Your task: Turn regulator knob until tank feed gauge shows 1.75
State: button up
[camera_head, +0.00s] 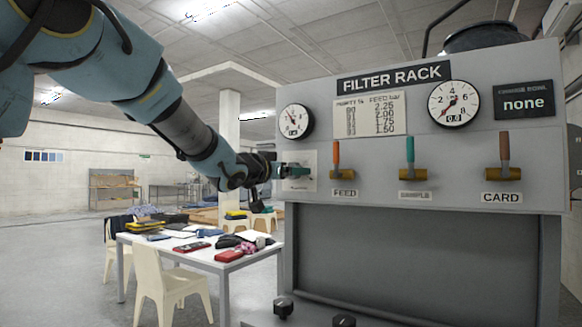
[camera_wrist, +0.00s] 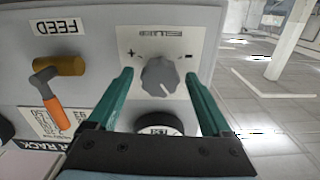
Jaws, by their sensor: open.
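The grey regulator knob (camera_wrist: 160,77) sits on a white plate with plus and minus marks in the wrist view. My gripper (camera_wrist: 158,74) is open, with one green finger on each side of the knob; I cannot tell whether either touches it. In the head view my gripper (camera_head: 281,171) is at the panel's left edge, covering the knob. A small round gauge (camera_head: 295,122) is above it, its reading too small to tell. A larger gauge (camera_head: 453,103) is at the upper right, its needle pointing down-left. I cannot tell which is the tank feed gauge.
The grey FILTER RACK panel (camera_head: 430,212) has three levered valves: FEED (camera_head: 343,174), a middle one (camera_head: 415,174) and CARD (camera_head: 503,174). A posted chart (camera_head: 370,116) lists 2.25 to 1.50. A cluttered white table (camera_head: 205,258) and chair (camera_head: 170,290) stand left.

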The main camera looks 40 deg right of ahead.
jog(key=shift+d, duration=0.3)
